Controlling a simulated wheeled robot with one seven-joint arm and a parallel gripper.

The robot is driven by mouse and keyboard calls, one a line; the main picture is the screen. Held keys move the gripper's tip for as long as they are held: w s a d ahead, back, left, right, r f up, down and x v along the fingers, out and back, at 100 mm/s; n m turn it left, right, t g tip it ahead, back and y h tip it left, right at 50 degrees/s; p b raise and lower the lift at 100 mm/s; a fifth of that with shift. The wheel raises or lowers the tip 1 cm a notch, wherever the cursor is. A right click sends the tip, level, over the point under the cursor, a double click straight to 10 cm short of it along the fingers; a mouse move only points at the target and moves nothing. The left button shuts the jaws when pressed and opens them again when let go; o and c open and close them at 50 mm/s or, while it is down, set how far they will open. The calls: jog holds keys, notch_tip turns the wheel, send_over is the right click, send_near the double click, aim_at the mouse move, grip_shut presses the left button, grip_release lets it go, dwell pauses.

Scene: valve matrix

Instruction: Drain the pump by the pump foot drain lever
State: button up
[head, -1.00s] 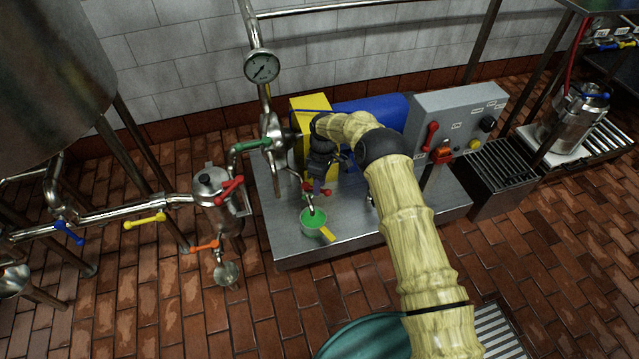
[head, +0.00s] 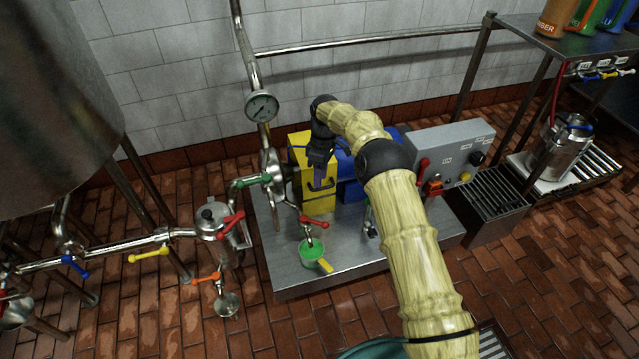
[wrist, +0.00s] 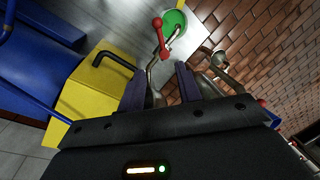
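The drain lever (head: 313,221) is red with a ball end, on a thin pipe at the pump's foot. It also shows in the wrist view, as a red lever (wrist: 163,38) beyond my fingertips. A green cup (head: 312,250) with a yellow handle stands under the pipe's outlet on the steel base. My gripper (head: 318,182) hangs above and behind the lever, in front of the yellow housing. In the wrist view my gripper (wrist: 160,76) is open, its fingers apart. A pipe shows between them, and nothing appears held.
The yellow housing (head: 308,150) with a black handle (wrist: 112,60) is close beside my gripper. A green-handled valve (head: 252,181) and pressure gauge (head: 262,106) stand left. A grey control box (head: 450,155) is right. The steel base (head: 300,280) has free room in front.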

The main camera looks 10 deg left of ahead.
jog(key=shift+r, duration=0.2)
jog(key=shift+c, duration=0.2)
jog(key=c, duration=0.3)
jog(key=shift+d+r, duration=0.2)
jog(key=shift+r, duration=0.1)
grip_shut()
jog(key=s+d+r+m+t, duration=0.1)
jog(key=s+d+r+m, duration=0.3)
jog(key=d+r, duration=0.3)
jog(key=s+d+r+m+t, duration=0.2)
jog(key=s+d+r+m, duration=0.25)
jog(key=d, duration=0.45)
jog(key=s+d+r+m+t, duration=0.1)
jog(key=s+d+m, duration=0.3)
jog(key=s, duration=0.6)
jog(key=s+d+r+m, duration=0.1)
jog(key=s+d+m, duration=0.3)
jog(key=s+d, duration=0.5)
jog(key=shift+s+d+r+t, duration=0.25)
jog(key=shift+s+t, duration=0.15)
jog(key=shift+s, duration=0.35)
